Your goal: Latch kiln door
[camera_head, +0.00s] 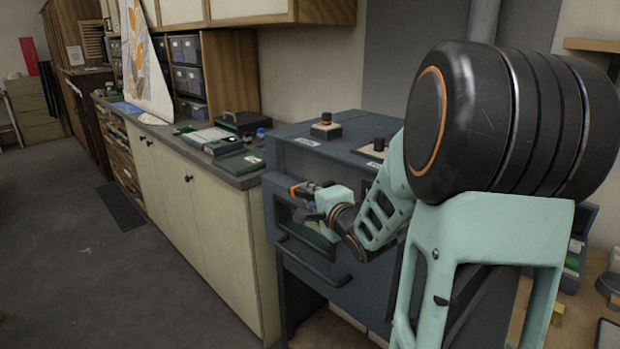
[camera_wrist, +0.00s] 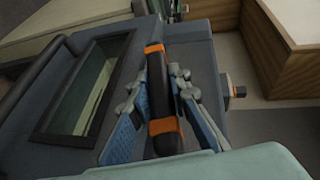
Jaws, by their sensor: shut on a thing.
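The blue-grey kiln (camera_head: 335,140) stands at the end of the counter. Its door (camera_head: 340,285) has a dark bar handle (camera_head: 310,262) and a framed window, which also shows in the wrist view (camera_wrist: 88,88). The door looks close to the kiln body; I cannot tell whether it is fully seated. The latch lever (camera_wrist: 161,105) is black with orange bands. My gripper (camera_wrist: 157,85) is shut on it, one blue-padded finger on each side.
Control knobs (camera_head: 326,120) sit on top of the kiln. A long counter (camera_head: 225,175) with cases and a green cloth (camera_head: 238,163) runs left of it. My arm hides the kiln's right side.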

